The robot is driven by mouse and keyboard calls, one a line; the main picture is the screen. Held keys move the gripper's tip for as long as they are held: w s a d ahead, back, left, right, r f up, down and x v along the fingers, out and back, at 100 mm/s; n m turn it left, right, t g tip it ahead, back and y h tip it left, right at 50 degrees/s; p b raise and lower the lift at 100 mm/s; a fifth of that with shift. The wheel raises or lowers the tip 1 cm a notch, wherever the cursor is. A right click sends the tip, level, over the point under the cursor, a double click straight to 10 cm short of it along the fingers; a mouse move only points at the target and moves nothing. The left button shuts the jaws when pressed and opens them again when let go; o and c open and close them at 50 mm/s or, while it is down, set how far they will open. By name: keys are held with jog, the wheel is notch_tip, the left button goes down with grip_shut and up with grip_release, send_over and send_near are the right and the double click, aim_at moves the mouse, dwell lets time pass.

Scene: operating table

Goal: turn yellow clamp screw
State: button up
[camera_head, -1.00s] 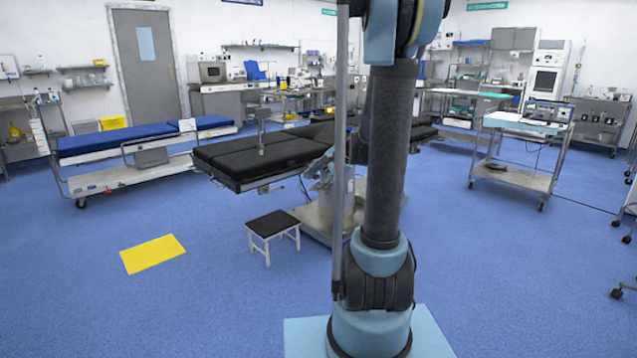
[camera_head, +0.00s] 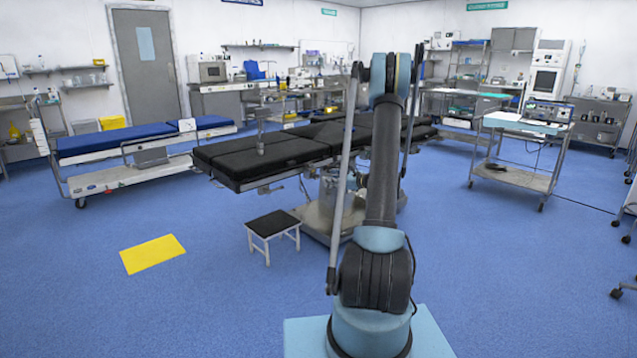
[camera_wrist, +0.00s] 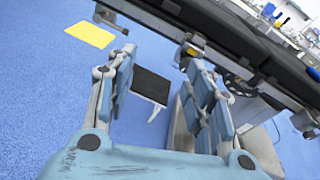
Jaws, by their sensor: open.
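In the wrist view, a small clamp (camera_wrist: 188,47) with a yellow part, the yellow clamp screw (camera_wrist: 192,51), hangs at the side rail of the black-padded operating table (camera_wrist: 222,28). My gripper (camera_wrist: 160,58) is open and empty, with its two grey-blue fingers spread. The screw appears just beyond the right fingertip; I cannot tell how far off, and no contact is visible. In the head view, the operating table (camera_head: 230,165) stands mid-room, partly behind my arm. My gripper and the screw cannot be made out there.
A black-topped step stool (camera_head: 273,224) stands on the floor by the table; it also shows between my fingers in the wrist view (camera_wrist: 151,85). A yellow floor patch (camera_head: 152,254) lies left. A blue-topped stretcher (camera_head: 110,142) and a cart (camera_head: 520,125) flank the table.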

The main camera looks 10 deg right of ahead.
aim_at(317, 178)
jog(key=w+d+f+m+t, duration=0.3)
jog(key=d+f+m, duration=0.2)
jog(key=d+f, duration=0.15)
jog(key=x, duration=1.7)
jog(key=shift+a+f, duration=0.35)
jog(key=shift+a, duration=0.3)
jog(key=c, duration=1.1)
